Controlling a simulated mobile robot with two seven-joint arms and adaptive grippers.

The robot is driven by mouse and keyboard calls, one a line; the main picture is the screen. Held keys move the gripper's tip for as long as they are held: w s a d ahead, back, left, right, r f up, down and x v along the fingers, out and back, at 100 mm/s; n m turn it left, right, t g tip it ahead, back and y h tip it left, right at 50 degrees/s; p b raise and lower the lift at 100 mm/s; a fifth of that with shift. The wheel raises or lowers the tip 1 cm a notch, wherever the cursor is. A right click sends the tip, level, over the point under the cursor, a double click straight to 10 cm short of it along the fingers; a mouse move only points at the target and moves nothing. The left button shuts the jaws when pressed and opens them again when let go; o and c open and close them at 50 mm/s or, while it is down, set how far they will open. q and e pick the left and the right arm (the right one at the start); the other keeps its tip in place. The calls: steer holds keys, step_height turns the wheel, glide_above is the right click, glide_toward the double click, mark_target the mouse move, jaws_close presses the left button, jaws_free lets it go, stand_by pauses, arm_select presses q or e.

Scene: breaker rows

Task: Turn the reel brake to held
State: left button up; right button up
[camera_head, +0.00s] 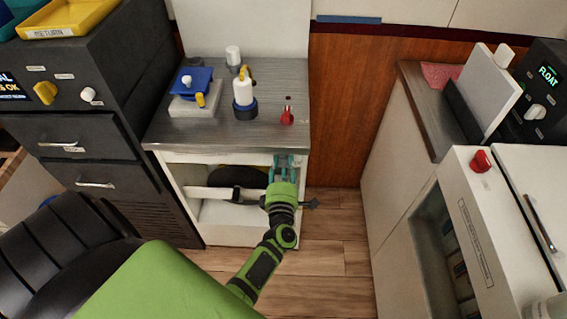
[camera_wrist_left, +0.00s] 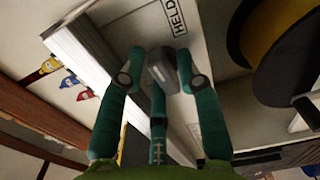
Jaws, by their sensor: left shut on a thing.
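The reel brake's grey handle (camera_wrist_left: 160,70) shows between the fingers of my left gripper (camera_wrist_left: 161,58) in the left wrist view. The gripper is shut on it, with a teal finger on either side. A HELD label (camera_wrist_left: 175,17) is on the white panel just beyond the handle. In the head view my left gripper (camera_head: 285,160) is at the right side of the white cabinet's opening, below the worktop, and hides the brake there. A yellow reel (camera_wrist_left: 270,32) with a dark flange (camera_wrist_left: 300,70) stands to the right in the wrist view. My right gripper is not in view.
The grey worktop (camera_head: 165,133) above carries a blue-topped block (camera_head: 193,80), a white bottle-like item (camera_head: 243,92) and a red item (camera_head: 287,115). A dark drawer unit (camera_head: 95,148) stands left. A white bar (camera_head: 215,193) crosses the cabinet opening. Wooden floor (camera_head: 340,255) lies free at right.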

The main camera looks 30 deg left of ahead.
arm_select(q)
steer(key=shift+w+a+r+m, duration=0.1)
steer(key=shift+a+r+m, duration=0.1)
steer(key=shift+r+m, duration=0.25)
stand_by(0.3)
steer(key=o, duration=1)
steer(key=shift+c, duration=0.2)
steer(key=shift+f, duration=0.1)
steer(key=shift+d+f, duration=0.15)
steer(key=shift+f, duration=0.05)
